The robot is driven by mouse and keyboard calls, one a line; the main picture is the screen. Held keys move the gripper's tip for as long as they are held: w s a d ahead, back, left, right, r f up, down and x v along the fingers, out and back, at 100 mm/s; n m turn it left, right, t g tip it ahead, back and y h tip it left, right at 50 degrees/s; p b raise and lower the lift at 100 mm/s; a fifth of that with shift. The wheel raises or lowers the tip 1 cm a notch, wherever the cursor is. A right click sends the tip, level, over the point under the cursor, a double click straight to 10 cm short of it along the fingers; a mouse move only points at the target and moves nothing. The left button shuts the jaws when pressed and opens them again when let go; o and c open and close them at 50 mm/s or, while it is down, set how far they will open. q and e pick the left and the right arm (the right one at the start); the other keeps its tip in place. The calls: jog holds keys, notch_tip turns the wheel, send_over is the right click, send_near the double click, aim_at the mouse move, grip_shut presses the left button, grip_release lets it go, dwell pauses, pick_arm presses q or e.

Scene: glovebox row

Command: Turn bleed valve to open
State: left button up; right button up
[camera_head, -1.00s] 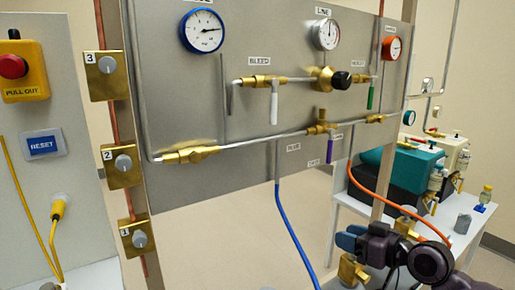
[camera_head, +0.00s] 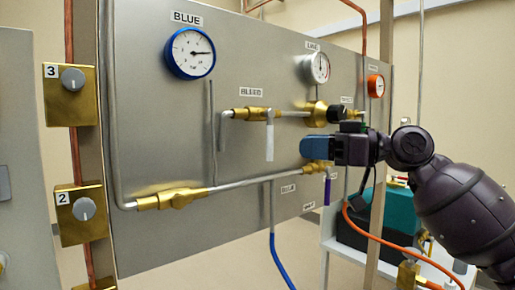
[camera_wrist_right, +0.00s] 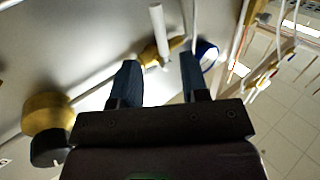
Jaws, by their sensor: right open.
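The bleed valve is a brass fitting (camera_head: 252,114) under the BLEED label on the grey panel. Its white lever (camera_head: 269,142) hangs straight down, across the pipe. My right gripper (camera_head: 308,147) is in front of the panel, to the right of the lever and apart from it in the head view. In the right wrist view the blue fingers of my right gripper (camera_wrist_right: 158,65) are open with nothing held. The white lever (camera_wrist_right: 158,22) and the brass fitting (camera_wrist_right: 150,52) show beyond and between the fingertips. My left gripper is not in view.
The brass regulator with a black knob (camera_head: 338,114) is just above my right gripper. A purple lever (camera_head: 327,190) hangs below it. The blue gauge (camera_head: 190,53) is at upper left. A blue hose (camera_head: 279,260) and an orange hose (camera_head: 385,238) run below.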

aim_at(270, 136)
jog(key=x, duration=1)
jog(key=shift+w+a+f+b, duration=0.1)
jog(key=shift+b, duration=0.25)
grip_shut()
